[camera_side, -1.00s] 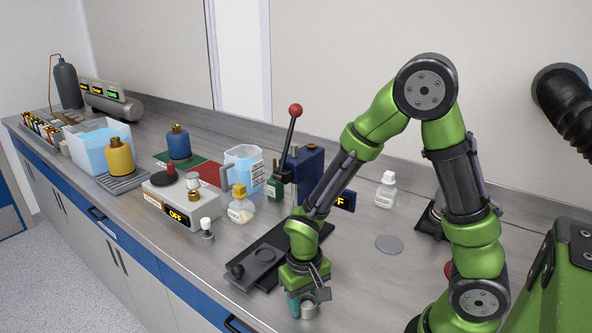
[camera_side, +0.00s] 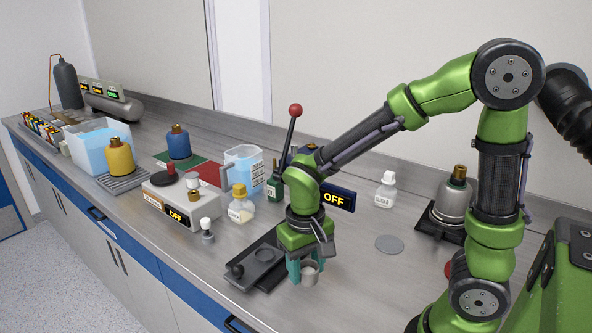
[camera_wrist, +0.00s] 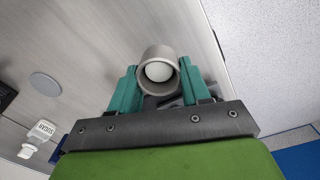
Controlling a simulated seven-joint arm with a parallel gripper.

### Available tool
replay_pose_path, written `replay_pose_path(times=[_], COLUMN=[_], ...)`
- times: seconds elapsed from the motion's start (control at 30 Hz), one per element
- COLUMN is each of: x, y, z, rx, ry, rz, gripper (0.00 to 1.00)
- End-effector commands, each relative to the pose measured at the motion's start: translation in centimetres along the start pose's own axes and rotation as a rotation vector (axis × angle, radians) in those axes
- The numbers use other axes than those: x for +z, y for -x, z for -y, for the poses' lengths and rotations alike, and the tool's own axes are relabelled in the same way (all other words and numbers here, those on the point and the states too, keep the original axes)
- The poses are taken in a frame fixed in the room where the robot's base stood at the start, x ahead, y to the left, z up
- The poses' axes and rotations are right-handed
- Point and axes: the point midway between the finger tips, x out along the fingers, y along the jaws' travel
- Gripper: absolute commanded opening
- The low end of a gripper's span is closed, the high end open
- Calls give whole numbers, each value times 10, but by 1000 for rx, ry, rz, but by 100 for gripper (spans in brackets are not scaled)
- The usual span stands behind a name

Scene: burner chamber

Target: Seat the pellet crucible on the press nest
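The crucible (camera_side: 311,273) is a small grey cup. The wrist view looks into the crucible (camera_wrist: 158,54) and shows a round white pellet (camera_wrist: 158,71) inside. My gripper (camera_side: 302,272) has its teal fingers shut on the crucible's sides; the gripper also shows in the wrist view (camera_wrist: 158,78). The crucible appears raised above the bench. A dark sliding plate (camera_side: 248,275) with a round recess (camera_side: 264,255), which looks like the press nest, lies just left of the gripper. The press, with its red-knobbed lever (camera_side: 292,136), stands behind, its body mostly hidden by my arm.
A yellow-capped bottle (camera_side: 241,208), a small grey stand with a white top (camera_side: 207,228) and a grey box reading OFF (camera_side: 165,204) stand left of the plate. A flat grey disc (camera_side: 389,244) and a sugar bottle (camera_side: 386,190) are right. Bench between gripper and disc is clear.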

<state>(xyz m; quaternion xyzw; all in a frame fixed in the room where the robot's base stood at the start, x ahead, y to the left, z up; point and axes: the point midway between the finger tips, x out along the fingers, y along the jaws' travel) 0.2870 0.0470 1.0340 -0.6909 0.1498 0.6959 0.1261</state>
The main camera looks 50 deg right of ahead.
Motion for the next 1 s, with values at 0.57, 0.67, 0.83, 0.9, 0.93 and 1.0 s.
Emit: replay_pose_path(times=[0.57, 0.67, 0.83, 0.9, 0.93, 1.0], x=[-15, -42, -104, -127, -136, -152], y=[2, 5, 9, 9, 8, 8], z=[4, 8, 14, 14, 13, 12], rx=[-1, -1, -2, -1, -1, -2], ry=[-2, -4, -6, -4, -4, -4], rz=[-1, -1, 1, 1, 1, 1], gripper=[0, 0, 0, 0, 0, 0])
